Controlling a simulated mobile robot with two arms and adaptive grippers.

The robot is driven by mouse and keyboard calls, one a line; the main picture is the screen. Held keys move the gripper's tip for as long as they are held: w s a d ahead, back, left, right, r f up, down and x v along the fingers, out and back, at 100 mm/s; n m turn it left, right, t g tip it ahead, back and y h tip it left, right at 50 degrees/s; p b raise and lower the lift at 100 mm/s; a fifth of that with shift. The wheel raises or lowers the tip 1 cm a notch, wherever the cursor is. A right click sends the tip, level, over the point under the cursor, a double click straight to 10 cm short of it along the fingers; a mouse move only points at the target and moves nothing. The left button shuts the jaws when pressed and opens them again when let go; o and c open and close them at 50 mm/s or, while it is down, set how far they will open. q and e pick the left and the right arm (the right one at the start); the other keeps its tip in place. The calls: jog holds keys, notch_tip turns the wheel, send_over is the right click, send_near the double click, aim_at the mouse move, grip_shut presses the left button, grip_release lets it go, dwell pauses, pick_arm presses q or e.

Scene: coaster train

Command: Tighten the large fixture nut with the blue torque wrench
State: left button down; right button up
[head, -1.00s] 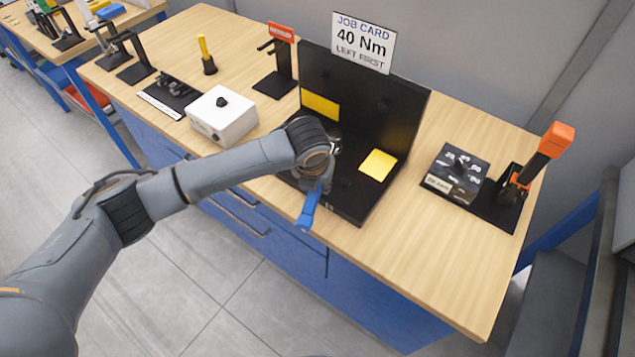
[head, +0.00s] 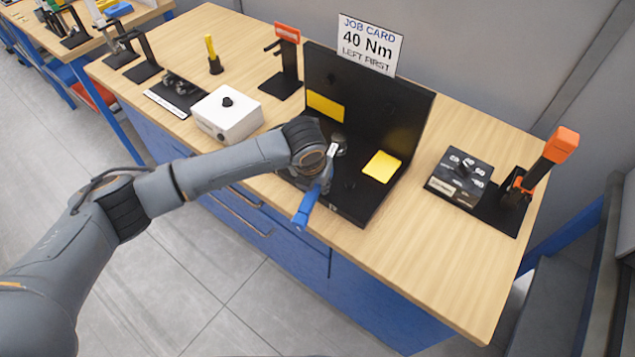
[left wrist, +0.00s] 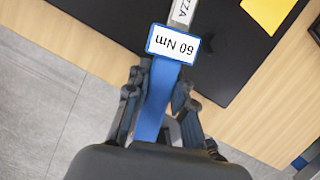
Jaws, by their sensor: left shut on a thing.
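My left gripper (head: 321,186) is shut on the blue torque wrench (head: 304,208), over the front part of the black fixture (head: 348,208). In the left wrist view the fingers (left wrist: 160,100) close around the blue handle (left wrist: 157,95). Its label reads "60 Nm", upside down. The wrench's silver shaft (head: 331,156) points toward a round metal part (head: 340,143) on the fixture, perhaps the large nut. The arm partly covers this spot, so I cannot tell whether the wrench is seated on it. My right gripper is not in view.
The job card (head: 369,45) reads "40 Nm, LEFT FIRST". A white box with a black knob (head: 227,114) stands left of the fixture. The table's front right is clear.

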pick_arm(q)
jog(key=shift+w+a+m, duration=0.2)
jog(key=shift+a+m, duration=0.3)
jog(key=shift+a, duration=0.2)
dwell(0.6)
jog(key=shift+w+a+m+h+p, duration=0.3)
jog(key=shift+w+a+m, duration=0.2)
jog(key=shift+a+m, duration=0.25)
dwell(0.6)
jog(key=shift+w+a+r+m, duration=0.1)
jog(key=shift+w+a+m, duration=0.3)
jog(key=shift+a, duration=0.15)
dwell(0.6)
jog(key=shift+w+a+m+g+h+b, duration=0.3)
jog(key=shift+w+a+m+g+b, duration=0.1)
jog(key=shift+w+a+m, duration=0.4)
dwell(1.3)
jog(key=shift+w+a+m+b, duration=0.25)
jog(key=shift+w+a+b, duration=0.1)
jog(key=shift+b, duration=1.75)
